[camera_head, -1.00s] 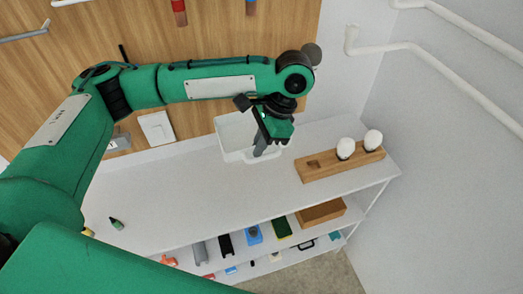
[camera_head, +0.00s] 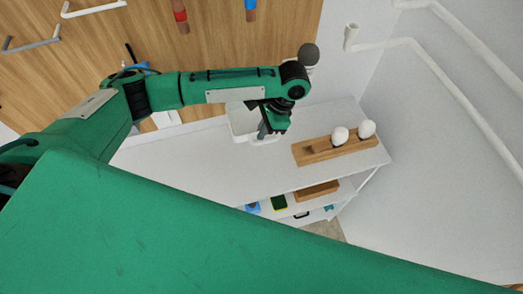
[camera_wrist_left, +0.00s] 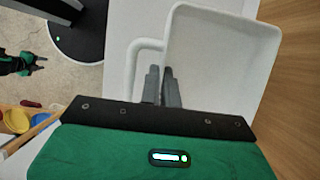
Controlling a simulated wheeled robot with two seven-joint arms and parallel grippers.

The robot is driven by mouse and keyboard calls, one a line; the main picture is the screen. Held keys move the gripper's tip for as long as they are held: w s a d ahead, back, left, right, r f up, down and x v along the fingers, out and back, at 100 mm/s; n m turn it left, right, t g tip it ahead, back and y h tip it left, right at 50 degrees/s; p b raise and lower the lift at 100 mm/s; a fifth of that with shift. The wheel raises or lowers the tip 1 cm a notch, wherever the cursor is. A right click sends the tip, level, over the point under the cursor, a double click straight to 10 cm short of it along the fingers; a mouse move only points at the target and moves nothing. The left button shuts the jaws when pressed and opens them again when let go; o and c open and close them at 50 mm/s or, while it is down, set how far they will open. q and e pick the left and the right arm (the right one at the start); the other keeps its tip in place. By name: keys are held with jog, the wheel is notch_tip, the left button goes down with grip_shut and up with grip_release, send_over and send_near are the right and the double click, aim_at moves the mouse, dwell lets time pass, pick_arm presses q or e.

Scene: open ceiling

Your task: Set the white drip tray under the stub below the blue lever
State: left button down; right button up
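The white drip tray (camera_head: 240,120) is a shallow tray with a looped side handle, over the back of the white counter. In the left wrist view the tray (camera_wrist_left: 222,55) fills the upper right. My left gripper (camera_head: 264,131) is at the tray's handle side. Its grey fingers (camera_wrist_left: 163,80) are close together on the tray's handle. The blue lever (camera_head: 251,4) is at the top edge, with a copper-coloured stub (camera_head: 251,16) below it. My right gripper (camera_wrist_left: 38,63) shows small at the left of the wrist view; its opening is unclear.
A red lever (camera_head: 180,15) with a stub is left of the blue one. A wooden block (camera_head: 312,155) with white bulbs stands on the counter (camera_head: 200,165) at right. White pipes (camera_head: 420,60) run along the right wall. The counter's middle is clear.

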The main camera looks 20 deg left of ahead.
pick_arm(q)
notch_tip(320, 180, down, 11)
jog(key=b, duration=0.5)
jog(key=shift+w+r, duration=0.1)
notch_tip(320, 180, down, 5)
jog(key=b, duration=0.5)
jog(key=shift+r, duration=0.25)
jog(key=c, duration=1.6)
grip_release()
jog(key=shift+c, duration=0.2)
